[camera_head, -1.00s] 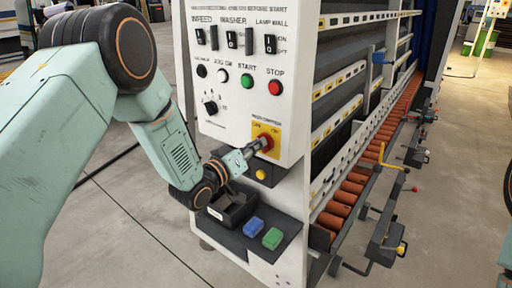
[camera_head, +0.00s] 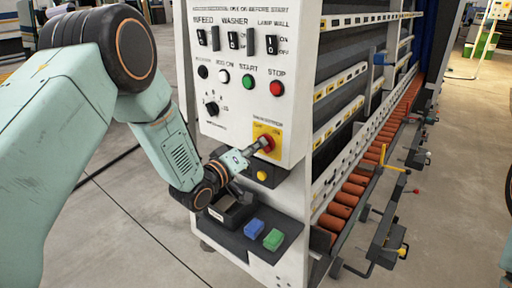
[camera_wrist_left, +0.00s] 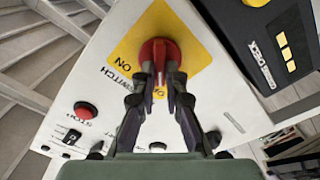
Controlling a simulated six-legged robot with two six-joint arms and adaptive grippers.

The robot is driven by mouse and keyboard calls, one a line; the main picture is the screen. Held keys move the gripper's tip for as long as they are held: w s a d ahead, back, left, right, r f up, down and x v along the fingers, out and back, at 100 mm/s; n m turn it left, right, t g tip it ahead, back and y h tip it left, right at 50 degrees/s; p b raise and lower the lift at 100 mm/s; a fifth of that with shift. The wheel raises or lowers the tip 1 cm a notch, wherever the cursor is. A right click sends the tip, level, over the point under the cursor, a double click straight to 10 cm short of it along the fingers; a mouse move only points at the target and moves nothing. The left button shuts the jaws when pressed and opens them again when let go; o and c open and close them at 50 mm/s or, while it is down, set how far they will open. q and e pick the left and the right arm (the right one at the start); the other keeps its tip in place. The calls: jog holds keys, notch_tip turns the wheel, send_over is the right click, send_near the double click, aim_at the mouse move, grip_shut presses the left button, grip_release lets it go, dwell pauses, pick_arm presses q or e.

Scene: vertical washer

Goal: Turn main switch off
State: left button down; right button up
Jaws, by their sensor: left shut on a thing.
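The main switch (camera_head: 267,142) is a red rotary knob on a yellow plate (camera_head: 271,130) at the lower right of the white control panel. In the left wrist view the red knob (camera_wrist_left: 160,52) sits on its yellow plate, with "ON" lettering beside it. My left gripper (camera_head: 262,146) reaches in from the left and is shut on the knob's grip. In the left wrist view its two dark fingers (camera_wrist_left: 160,82) press either side of the red grip, which partly hides the remaining lettering. My right gripper is not in view.
The white panel (camera_head: 240,105) carries toggle switches, a green start button (camera_head: 248,82) and a red stop button (camera_head: 276,88). Below, a dark shelf (camera_head: 283,240) holds a black tray, a blue block (camera_head: 254,228) and a green block (camera_head: 273,240). Orange rollers run along the right.

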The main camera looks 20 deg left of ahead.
pick_arm(q)
jog(key=c, duration=1.7)
grip_release()
jog(key=shift+s+d+f, duration=0.1)
jog(key=shift+s+f, duration=0.1)
jog(key=shift+f, duration=0.2)
jog(key=shift+o, duration=1.4)
jog(key=shift+r, duration=0.2)
jog(key=shift+w, duration=0.1)
jog(key=shift+r, duration=0.1)
jog(key=v, duration=1.2)
